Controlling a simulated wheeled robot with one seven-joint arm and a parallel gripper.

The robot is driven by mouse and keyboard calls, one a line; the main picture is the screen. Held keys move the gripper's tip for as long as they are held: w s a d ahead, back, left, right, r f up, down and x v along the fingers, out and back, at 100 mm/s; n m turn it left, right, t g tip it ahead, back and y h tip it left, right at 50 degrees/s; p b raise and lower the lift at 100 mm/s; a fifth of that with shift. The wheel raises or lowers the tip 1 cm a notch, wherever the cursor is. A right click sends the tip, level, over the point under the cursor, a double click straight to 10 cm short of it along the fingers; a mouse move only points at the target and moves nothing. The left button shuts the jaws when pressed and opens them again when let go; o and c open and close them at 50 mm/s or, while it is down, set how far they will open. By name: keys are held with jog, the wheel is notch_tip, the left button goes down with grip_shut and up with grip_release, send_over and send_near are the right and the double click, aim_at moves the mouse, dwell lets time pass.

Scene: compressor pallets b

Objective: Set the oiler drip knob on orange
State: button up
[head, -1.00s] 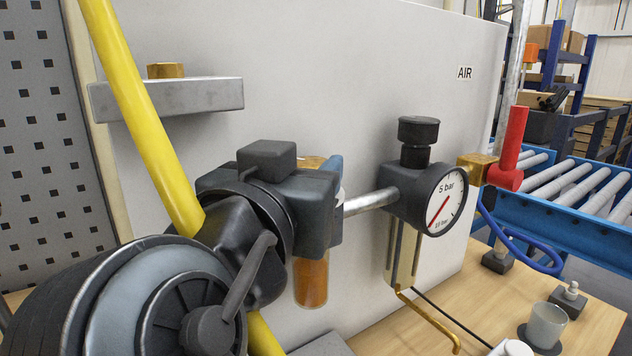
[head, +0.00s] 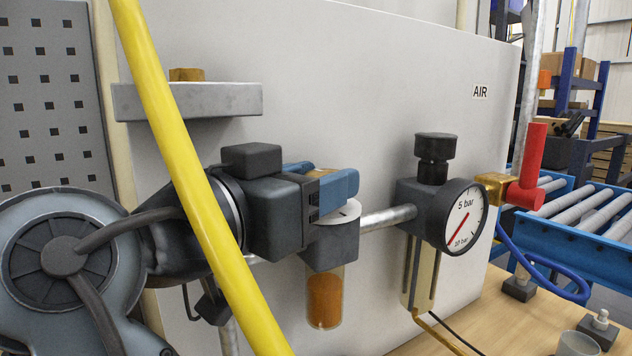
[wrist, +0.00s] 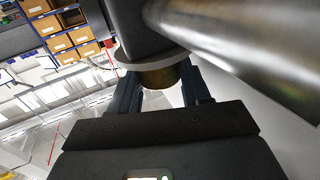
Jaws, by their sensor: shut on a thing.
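The oiler (head: 328,256) is a dark block on the air pipe with a clear bowl (head: 325,300) of orange oil under it. A pale dial disc (head: 342,212) with a small dark mark lies on its top; its colours cannot be read. My gripper (head: 325,178) has its blue-grey fingers shut around the brass drip knob (head: 322,173), just above the disc. The fingers hide most of the knob in the head view. The wrist view shows the brass knob (wrist: 160,76) between both fingers, against the pale disc.
To the right stand the regulator with black knob (head: 434,146), the gauge (head: 464,217) and a red valve handle (head: 533,160). A yellow hose (head: 190,165) crosses in front of my gripper.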

jog(key=o, duration=1.1)
jog(key=shift+c, duration=0.2)
